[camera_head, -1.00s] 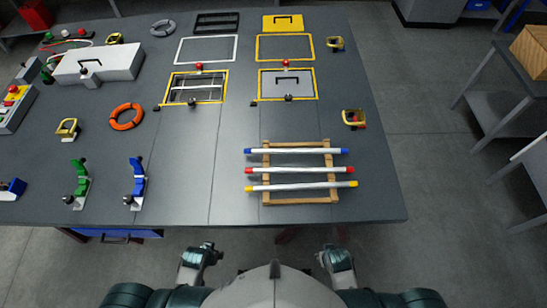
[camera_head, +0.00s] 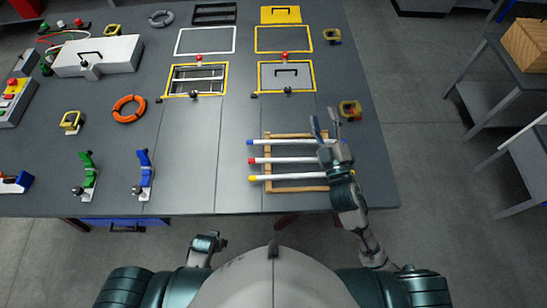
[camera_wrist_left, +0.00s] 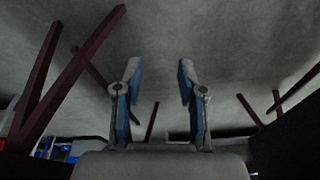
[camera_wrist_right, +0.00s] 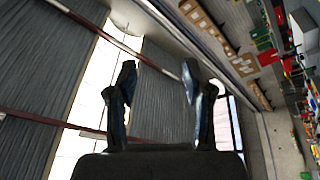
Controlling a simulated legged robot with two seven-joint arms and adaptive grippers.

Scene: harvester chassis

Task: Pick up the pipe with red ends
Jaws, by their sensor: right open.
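The pipe with red ends (camera_head: 290,160) is the middle of three white pipes lying across a wooden rack (camera_head: 297,189) at the table's front right. Its left red end shows. Its right end is hidden behind my right gripper. The blue-ended pipe (camera_head: 285,142) lies behind it and the yellow-ended pipe (camera_head: 290,177) in front. My right gripper (camera_head: 325,120) is open, fingers pointing up, above the rack's right side. It holds nothing in the right wrist view (camera_wrist_right: 158,85). My left gripper (camera_wrist_left: 158,80) is open and empty, low in front of the table.
A blue clamp-like tool (camera_head: 145,172) and a green one (camera_head: 88,172) stand left of the rack. The table strip between the blue tool and the rack is clear.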

